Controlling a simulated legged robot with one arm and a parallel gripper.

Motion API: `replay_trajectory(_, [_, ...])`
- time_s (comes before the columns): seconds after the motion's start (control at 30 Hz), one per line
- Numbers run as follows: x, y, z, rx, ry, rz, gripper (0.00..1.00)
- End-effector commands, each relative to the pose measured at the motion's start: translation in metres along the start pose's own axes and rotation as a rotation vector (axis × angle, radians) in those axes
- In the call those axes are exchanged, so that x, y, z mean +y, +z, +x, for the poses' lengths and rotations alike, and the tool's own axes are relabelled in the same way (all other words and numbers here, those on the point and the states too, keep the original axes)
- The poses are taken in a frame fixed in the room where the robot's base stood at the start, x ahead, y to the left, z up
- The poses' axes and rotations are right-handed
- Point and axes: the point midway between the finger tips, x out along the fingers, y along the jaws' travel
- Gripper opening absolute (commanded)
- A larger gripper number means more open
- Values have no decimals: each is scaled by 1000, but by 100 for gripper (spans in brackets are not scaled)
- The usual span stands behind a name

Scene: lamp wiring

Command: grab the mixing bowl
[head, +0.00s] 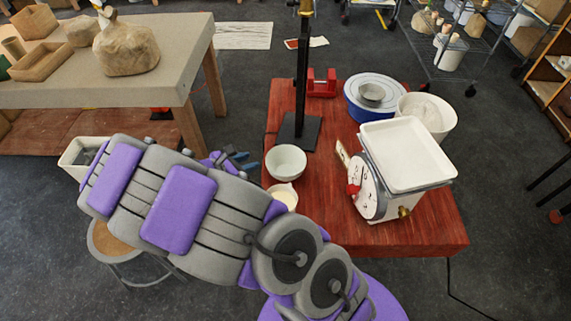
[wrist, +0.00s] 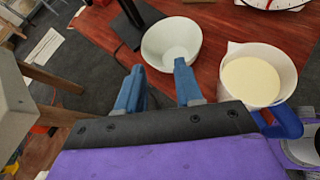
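The mixing bowl, taken to be the pale greenish-white one (head: 286,163), sits upright and empty on the red wooden table, near its left edge. In the wrist view the bowl (wrist: 172,42) is just beyond my fingertips. My gripper (wrist: 159,72) is open and empty, its two blue fingers spread apart. The right fingertip overlaps the bowl's near rim in the picture; I cannot tell whether it touches. In the head view my gripper (head: 238,160) shows partly behind my arm, left of the bowl.
A white jug of cream liquid (wrist: 250,80) stands close right of the bowl. A black post stand (head: 298,130) is behind it. A scale with a white tray (head: 405,155), a blue round tub (head: 360,112) and a white bucket (head: 436,106) fill the table's right side.

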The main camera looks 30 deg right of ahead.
Motion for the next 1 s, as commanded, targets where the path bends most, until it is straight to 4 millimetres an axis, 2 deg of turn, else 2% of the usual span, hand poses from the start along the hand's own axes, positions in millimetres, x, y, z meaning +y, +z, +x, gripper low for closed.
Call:
replay_trajectory(0.1, [15, -23, 1, -6, 61, -126, 36])
replay_trajectory(0.27, [24, -39, 6, -2, 105, -206, 36])
replay_trajectory(0.37, [25, -41, 16, -1, 110, -217, 36])
replay_trajectory(0.8, [34, -46, 92, -10, 106, -218, 36])
replay_trajectory(1.0, [38, -44, 114, -6, 110, -215, 36])
